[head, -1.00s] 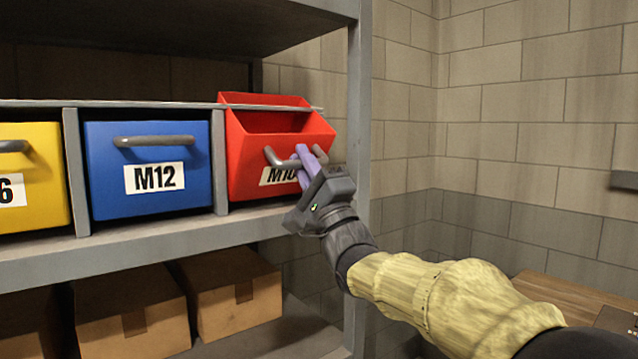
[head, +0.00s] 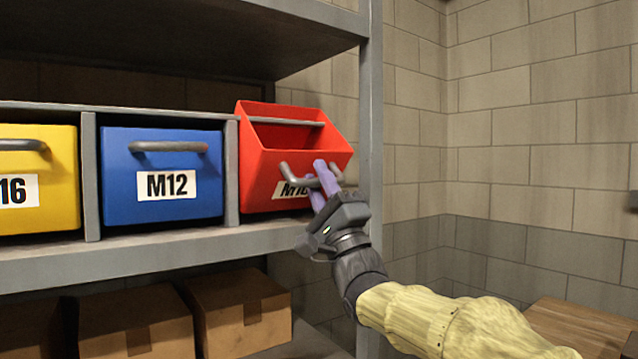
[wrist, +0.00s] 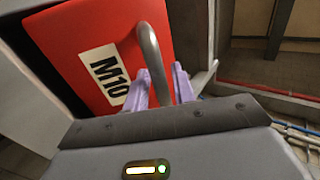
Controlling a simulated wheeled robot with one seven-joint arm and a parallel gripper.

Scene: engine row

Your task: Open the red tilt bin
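The red tilt bin (head: 290,165), labelled M10, is tipped forward in its bay, and its open top shows. Its grey bar handle (head: 283,168) is on the front face. My gripper (head: 323,175) is at the right part of this handle. In the wrist view, the red bin's front (wrist: 85,50) and the handle (wrist: 152,48) show, with the bar running between the two purple fingers of my gripper (wrist: 162,85). The fingers are closed on the bar, one on each side.
A blue bin (head: 160,205) labelled M12 and a yellow bin (head: 50,215) sit upright to the left. A grey shelf post (head: 370,110) stands just right of the red bin. Cardboard boxes (head: 240,320) sit on the shelf below. A wooden surface (head: 580,325) is at lower right.

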